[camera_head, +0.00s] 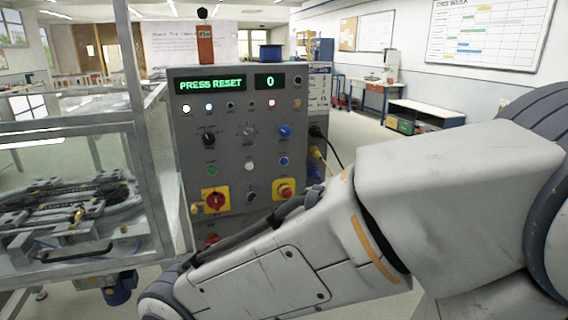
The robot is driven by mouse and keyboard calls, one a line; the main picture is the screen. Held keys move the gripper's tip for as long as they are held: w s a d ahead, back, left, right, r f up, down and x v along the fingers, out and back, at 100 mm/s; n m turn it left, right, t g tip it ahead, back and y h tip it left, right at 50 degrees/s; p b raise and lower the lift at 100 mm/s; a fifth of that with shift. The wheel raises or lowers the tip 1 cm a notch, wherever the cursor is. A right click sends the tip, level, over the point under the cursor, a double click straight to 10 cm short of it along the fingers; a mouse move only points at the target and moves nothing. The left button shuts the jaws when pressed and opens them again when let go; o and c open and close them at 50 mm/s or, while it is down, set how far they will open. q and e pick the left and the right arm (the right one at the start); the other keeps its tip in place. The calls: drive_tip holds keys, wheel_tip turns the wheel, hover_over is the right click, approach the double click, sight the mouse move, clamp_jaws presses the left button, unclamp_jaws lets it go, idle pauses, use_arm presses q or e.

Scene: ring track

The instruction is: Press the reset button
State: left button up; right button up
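A grey control panel (230,110) stands upright ahead. Its green display (210,84) reads "PRESS RESET", and a smaller display (270,81) reads "0". Below are a green button (212,170), a white button (250,167) and a blue button (284,161). Their labels are too small to read, so I cannot tell which one is reset. A red mushroom button (284,189) sits on a yellow plate at the lower right. My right arm crosses in front of the panel's lower part, hiding some of it. Neither gripper is in view.
A red rotary switch (215,201) on yellow, a black knob (208,140) and a blue knob (284,131) are also on the panel. A glass-walled machine enclosure (75,150) stands close on the left. Cables (325,150) hang at the panel's right side. Open floor lies behind right.

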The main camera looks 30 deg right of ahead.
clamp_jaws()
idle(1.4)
